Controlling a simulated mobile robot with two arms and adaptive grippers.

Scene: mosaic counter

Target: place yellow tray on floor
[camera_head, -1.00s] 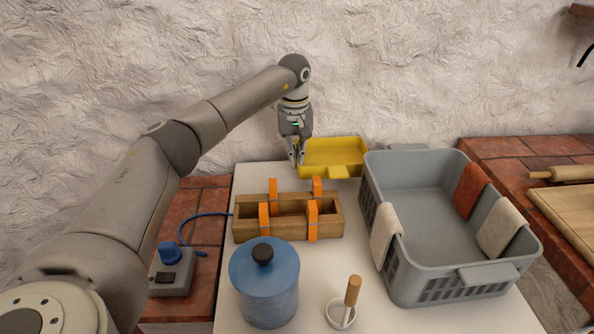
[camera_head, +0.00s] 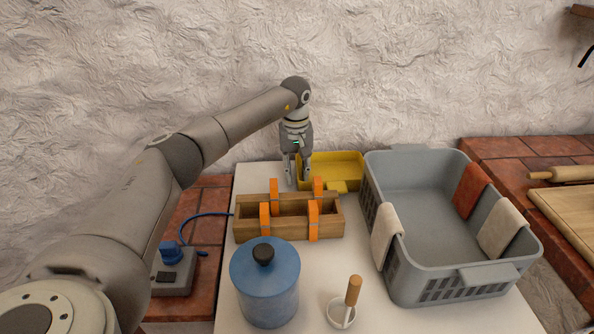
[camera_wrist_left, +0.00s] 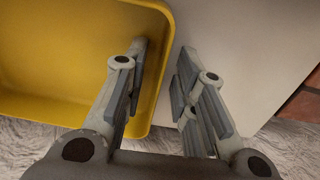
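The yellow tray (camera_head: 345,163) is at the back of the pale counter top (camera_head: 250,178), against the wall, left of the grey basket. Its near side is partly hidden by the wooden caddy. My left gripper (camera_head: 297,182) points down at the tray's left end. In the left wrist view the tray (camera_wrist_left: 60,70) fills the left side. The left gripper's fingers (camera_wrist_left: 158,92) are apart there, one over the tray's inside and one outside its wall, with a gap visible. My right gripper is not in view.
A wooden caddy with orange straps (camera_head: 328,217) stands just in front of the tray. A grey basket with cloths (camera_head: 425,293) is to the right. A blue canister (camera_head: 265,290) and a small white bowl (camera_head: 337,322) stand nearer. Pale counter shows left of the caddy.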

